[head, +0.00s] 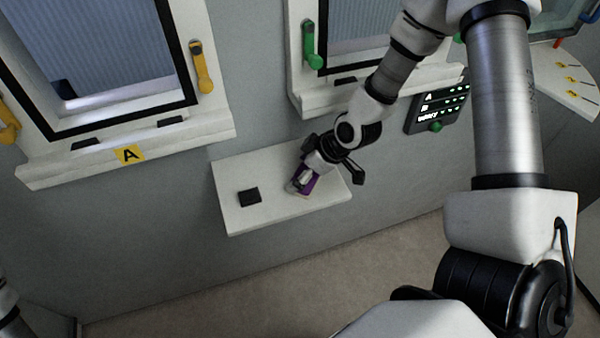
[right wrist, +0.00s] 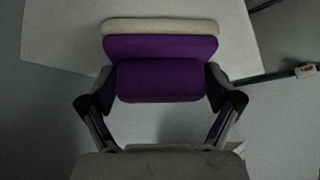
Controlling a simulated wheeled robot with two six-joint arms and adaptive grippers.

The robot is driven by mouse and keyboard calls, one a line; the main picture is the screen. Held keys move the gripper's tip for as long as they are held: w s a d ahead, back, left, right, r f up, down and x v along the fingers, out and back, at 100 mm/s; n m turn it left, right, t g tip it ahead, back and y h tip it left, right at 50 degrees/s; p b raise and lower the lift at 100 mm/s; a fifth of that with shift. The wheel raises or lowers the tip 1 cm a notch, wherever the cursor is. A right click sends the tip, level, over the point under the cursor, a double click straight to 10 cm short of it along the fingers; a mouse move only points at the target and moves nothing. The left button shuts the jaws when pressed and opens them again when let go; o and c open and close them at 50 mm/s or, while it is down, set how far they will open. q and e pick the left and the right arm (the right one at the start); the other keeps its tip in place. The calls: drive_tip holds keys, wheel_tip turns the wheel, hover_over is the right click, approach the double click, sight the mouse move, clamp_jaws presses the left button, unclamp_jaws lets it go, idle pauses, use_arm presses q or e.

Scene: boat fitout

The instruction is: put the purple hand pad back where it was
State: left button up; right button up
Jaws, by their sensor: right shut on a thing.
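The purple hand pad (right wrist: 160,48) shows large in the right wrist view, with a purple grip block and a pale layer along its far edge. My right gripper (right wrist: 162,82) is shut on its purple grip block, one finger at each side. In the head view the pad (head: 309,187) is mostly hidden by my right gripper (head: 303,184), over the right part of a white wall shelf (head: 283,215). I cannot tell whether the pad touches the shelf. My left gripper is not in view; only a bit of arm shows at the lower left edge.
A small dark block (head: 249,197) lies on the left of the shelf. Above are two windows, one with a yellow handle (head: 202,68) and an A label (head: 129,155), one with a green handle (head: 310,45). A dark indicator panel (head: 437,107) is on the wall at right.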

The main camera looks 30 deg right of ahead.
drive_tip(key=shift+w+a+f, duration=0.1)
drive_tip(key=shift+w+f, duration=0.1)
drive_tip(key=o, duration=1.2)
drive_tip(key=shift+s, duration=0.15)
drive_tip(key=shift+f, duration=0.1)
